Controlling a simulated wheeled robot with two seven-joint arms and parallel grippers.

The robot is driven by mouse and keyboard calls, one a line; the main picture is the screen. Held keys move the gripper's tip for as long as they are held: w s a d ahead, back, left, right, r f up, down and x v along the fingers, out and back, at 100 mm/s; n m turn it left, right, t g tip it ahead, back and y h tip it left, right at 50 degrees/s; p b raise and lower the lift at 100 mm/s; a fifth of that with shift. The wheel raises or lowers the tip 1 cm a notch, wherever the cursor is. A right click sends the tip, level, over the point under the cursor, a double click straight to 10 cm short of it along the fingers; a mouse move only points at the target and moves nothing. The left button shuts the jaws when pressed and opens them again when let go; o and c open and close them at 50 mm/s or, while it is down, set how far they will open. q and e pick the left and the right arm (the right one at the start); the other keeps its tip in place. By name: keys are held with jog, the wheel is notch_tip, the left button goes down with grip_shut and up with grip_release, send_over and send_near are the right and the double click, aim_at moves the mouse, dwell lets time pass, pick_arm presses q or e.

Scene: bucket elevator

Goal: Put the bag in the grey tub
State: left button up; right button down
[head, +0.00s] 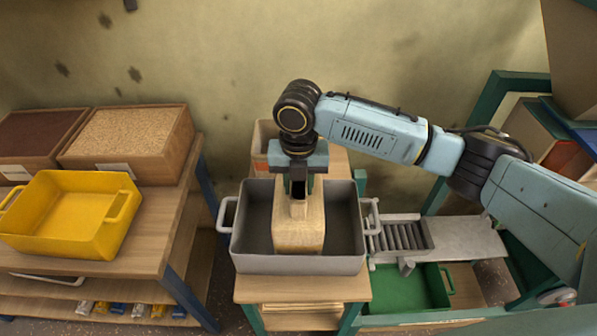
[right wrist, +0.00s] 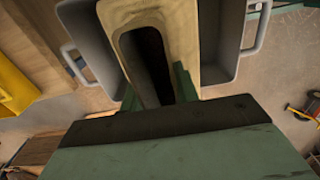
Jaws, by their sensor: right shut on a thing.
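The tan bag (head: 299,228) is upright at the middle of the grey tub (head: 298,264), with its lower part inside the tub's walls. I cannot tell whether its base touches the tub floor. My right gripper (head: 298,190) comes down from above and is shut on the bag's top. In the right wrist view the bag (right wrist: 192,50) shows its dark open mouth, with the green fingers of my right gripper (right wrist: 158,88) at it. The grey tub (right wrist: 80,30) shows on both sides of the bag there. My left gripper is not in view.
The grey tub stands on a small wooden stand (head: 300,290). A yellow tub (head: 70,212) sits on the left bench, before two boxes of grain. A grey roller chute (head: 405,235) and a green tray (head: 410,290) lie to the right.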

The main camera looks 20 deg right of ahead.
dwell(0.3)
jog(key=c, duration=1.5)
grip_release()
jog(key=shift+f, duration=0.15)
jog(key=o, duration=0.4)
jog(key=shift+o, duration=0.2)
notch_tip(320, 180, up, 12)
jog(key=shift+r, duration=0.15)
